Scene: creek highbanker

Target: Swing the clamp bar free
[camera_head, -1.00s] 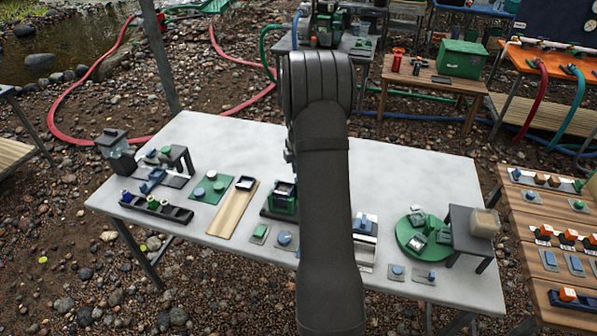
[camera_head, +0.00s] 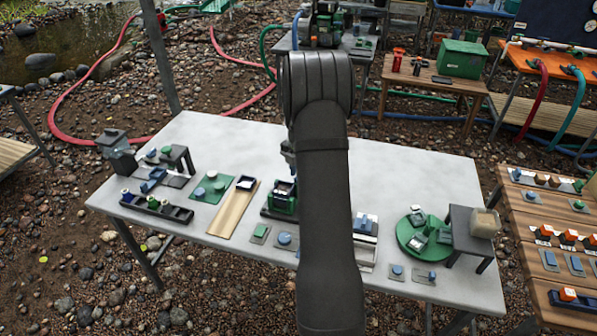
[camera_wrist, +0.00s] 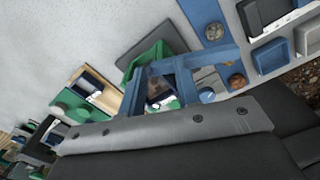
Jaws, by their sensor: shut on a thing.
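A green clamp fixture (camera_head: 279,205) with a dark top stands at the front middle of the pale table, partly behind my arm. My gripper (camera_head: 291,163) is lowered at this fixture; its tip is mostly hidden by my forearm. In the wrist view, my gripper (camera_wrist: 182,72) shows blue fingers, over a green body (camera_wrist: 158,52) and small dark and white parts. It is shut on a part there, which I take to be the clamp bar. The bar's outline is hard to make out, and its angle cannot be told.
On the table (camera_head: 225,145), a wooden strip (camera_head: 232,213) and green plate (camera_head: 211,188) lie left of the fixture. A green round turntable (camera_head: 424,236) and dark stand (camera_head: 467,228) are to the right. The back half is clear.

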